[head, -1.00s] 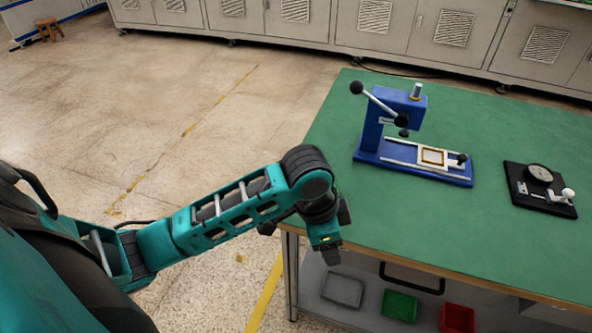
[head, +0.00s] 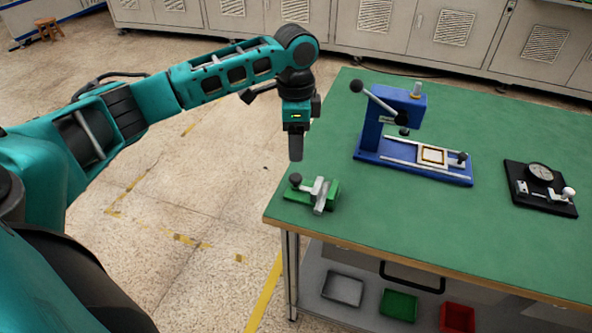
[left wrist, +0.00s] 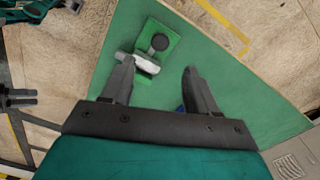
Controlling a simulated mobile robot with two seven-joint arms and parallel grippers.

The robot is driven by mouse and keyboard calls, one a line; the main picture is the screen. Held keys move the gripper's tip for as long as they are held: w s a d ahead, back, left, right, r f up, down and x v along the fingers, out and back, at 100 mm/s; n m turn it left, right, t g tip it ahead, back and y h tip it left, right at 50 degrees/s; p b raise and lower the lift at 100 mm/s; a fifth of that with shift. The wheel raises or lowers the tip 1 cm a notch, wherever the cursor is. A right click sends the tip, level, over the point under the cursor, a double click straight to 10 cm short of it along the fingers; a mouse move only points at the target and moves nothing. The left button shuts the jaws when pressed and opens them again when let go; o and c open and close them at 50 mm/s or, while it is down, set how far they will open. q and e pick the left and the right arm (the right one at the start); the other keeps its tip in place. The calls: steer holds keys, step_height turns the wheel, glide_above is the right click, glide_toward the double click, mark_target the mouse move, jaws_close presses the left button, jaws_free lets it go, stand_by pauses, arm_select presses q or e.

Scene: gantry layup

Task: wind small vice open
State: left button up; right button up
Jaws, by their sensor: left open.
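The small vice (head: 316,193) sits near the left corner of the green-topped table. It has a green base, a pale metal jaw bar and a dark round knob at its left end. In the left wrist view the vice (left wrist: 160,55) lies beyond the fingertips, its knob towards the top. My left gripper (head: 296,158) points down above and slightly left of the vice, apart from it. In the left wrist view its two fingers (left wrist: 158,72) are spread, with nothing between them.
A blue lever press (head: 372,150) stands on the table (head: 400,218) right of the vice. A black dial gauge stand (head: 520,185) is farther right. Grey, green and red trays (head: 400,306) lie on the shelf below. The table between vice and front edge is clear.

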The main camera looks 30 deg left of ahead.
mark_target(296, 177)
arm_select(q)
step_height(296, 177, down, 9)
steer(key=shift+f+b, duration=0.1)
steer(key=shift+b, duration=0.3)
steer(key=shift+c, duration=0.3)
steer(key=c, duration=1)
